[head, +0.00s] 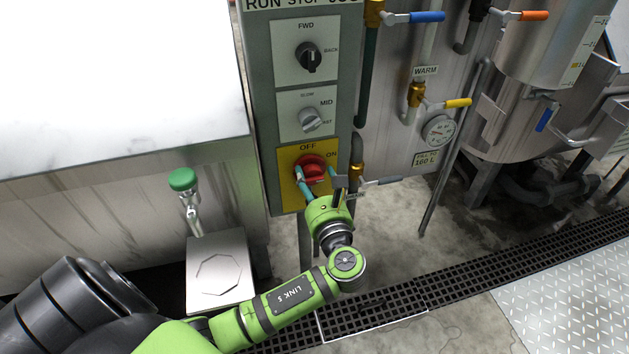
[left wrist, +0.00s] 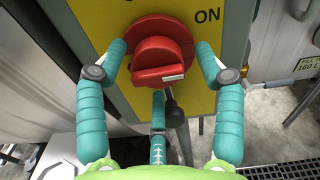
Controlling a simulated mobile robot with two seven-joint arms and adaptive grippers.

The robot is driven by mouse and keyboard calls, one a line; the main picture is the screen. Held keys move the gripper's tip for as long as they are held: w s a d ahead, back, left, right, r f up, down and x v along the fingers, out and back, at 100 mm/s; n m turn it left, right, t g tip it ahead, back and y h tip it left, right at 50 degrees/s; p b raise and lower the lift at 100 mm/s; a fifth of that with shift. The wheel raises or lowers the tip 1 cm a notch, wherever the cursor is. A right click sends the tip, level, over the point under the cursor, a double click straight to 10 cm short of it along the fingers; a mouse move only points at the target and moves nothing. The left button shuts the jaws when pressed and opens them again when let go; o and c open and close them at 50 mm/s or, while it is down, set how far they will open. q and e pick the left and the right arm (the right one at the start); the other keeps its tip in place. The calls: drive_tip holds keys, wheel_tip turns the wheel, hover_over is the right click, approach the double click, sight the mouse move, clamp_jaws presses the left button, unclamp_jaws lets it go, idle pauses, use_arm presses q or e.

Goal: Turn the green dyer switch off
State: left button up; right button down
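A red rotary switch (head: 312,168) sits on a yellow plate (head: 290,196) marked OFF at the top and ON at the right, low on a grey-green control panel (head: 258,90). In the left wrist view the red knob (left wrist: 160,60) has a raised grip with a white mark at its right end, on the ON side. My left gripper (head: 318,186) is in front of the switch. Its teal fingers (left wrist: 161,66) are spread around the knob, two at the sides and one below. Whether the fingertips touch it I cannot tell. My right gripper is not in view.
Above the switch are two other dials, a black one (head: 308,57) and a grey one (head: 310,120). Pipes with a grey lever (head: 383,181) and a yellow-handled valve (head: 457,103) stand close right. A green-capped post (head: 183,180) stands left. A floor grate (head: 450,284) runs below.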

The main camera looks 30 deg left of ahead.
use_arm(q)
drive_tip(key=c, duration=1)
drive_tip(key=shift+o, duration=0.2)
